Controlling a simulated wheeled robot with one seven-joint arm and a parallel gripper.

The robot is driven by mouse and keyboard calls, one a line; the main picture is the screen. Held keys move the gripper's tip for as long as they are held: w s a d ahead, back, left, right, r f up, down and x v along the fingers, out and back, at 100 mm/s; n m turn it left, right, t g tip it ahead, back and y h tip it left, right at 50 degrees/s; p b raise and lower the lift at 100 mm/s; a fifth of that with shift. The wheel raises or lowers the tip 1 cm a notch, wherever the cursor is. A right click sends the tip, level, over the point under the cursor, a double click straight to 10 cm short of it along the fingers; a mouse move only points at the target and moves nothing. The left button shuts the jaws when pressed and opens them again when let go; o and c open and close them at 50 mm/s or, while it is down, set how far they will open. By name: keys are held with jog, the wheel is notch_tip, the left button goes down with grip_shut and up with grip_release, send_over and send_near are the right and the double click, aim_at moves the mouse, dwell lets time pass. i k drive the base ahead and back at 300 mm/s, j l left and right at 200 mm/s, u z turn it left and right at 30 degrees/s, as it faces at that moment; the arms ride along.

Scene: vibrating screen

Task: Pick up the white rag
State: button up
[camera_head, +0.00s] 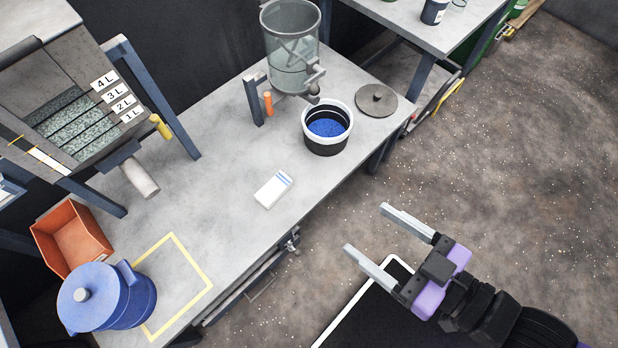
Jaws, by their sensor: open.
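The white rag (273,188) lies flat and folded on the grey workbench (215,180), near its front edge. It has blue stripes at one end. My gripper (365,229) is at the lower right, off the front edge of the bench and apart from the rag. Its two fingers are spread, with nothing between them, and point up and to the left toward the bench.
A black-and-white tub with blue grains (327,146) stands right of the rag, below a clear hopper (291,50). A round lid (377,99) lies nearby. A blue lidded pot (105,297) and an orange bin (72,236) are at left. The bench around the rag is clear.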

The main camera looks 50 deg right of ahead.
aim_at(276, 189)
jog(key=i+j, duration=0.15)
jog(key=j, duration=0.2)
jog(key=i+j+z, duration=0.1)
jog(key=j, duration=0.25)
jog(key=i+j, duration=0.25)
jog(key=j, duration=0.1)
